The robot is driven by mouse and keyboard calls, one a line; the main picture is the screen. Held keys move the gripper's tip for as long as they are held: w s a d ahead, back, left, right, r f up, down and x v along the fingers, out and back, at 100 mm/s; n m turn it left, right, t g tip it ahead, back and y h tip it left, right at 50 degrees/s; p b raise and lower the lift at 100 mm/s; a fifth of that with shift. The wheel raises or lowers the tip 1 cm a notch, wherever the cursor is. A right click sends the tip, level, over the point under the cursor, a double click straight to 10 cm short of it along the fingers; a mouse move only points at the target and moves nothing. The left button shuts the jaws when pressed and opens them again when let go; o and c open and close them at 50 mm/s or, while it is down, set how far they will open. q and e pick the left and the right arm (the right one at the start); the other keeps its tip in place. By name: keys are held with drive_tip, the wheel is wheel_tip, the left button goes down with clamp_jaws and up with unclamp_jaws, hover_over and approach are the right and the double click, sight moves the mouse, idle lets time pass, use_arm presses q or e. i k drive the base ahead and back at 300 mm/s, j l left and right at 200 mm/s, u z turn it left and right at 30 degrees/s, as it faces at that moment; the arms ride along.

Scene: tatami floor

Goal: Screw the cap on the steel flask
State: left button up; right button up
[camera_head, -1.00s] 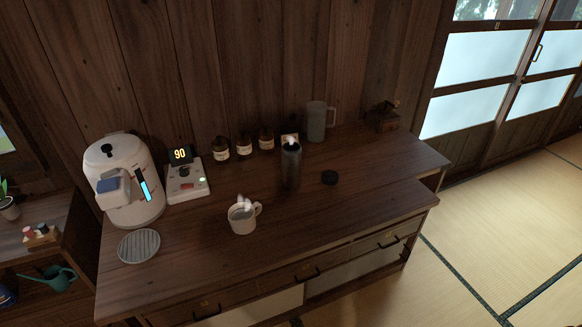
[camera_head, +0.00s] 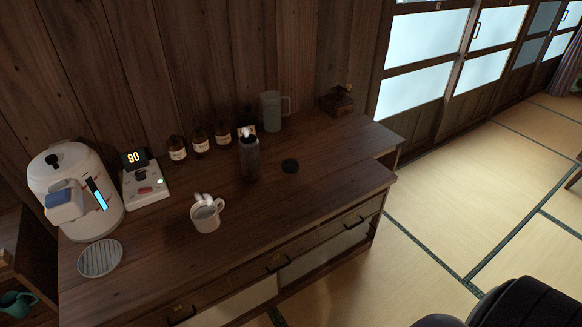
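The dark steel flask (camera_head: 250,160) stands upright and open on the wooden cabinet top, with a pale wisp at its mouth. The black round cap (camera_head: 290,166) lies on the cabinet top just right of the flask, apart from it. Neither of my grippers shows in the head view.
A white mug (camera_head: 206,218) stands in front of the flask. A white dispenser (camera_head: 75,195), a device reading 90 (camera_head: 145,185) and a round grate (camera_head: 100,258) are at left. Brown jars (camera_head: 199,141), a grey pitcher (camera_head: 272,112) and a grinder (camera_head: 337,101) stand behind. A dark rounded shape fills the bottom right corner.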

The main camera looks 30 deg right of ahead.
sight(251, 160)
drive_tip(key=i+l, duration=0.2)
drive_tip(key=l, duration=0.2)
drive_tip(key=i+l, duration=0.15)
drive_tip(key=l, duration=0.25)
drive_tip(key=i+l, duration=0.2)
drive_tip(key=l, duration=0.2)
drive_tip(key=i+l, duration=0.2)
drive_tip(key=l, duration=0.2)
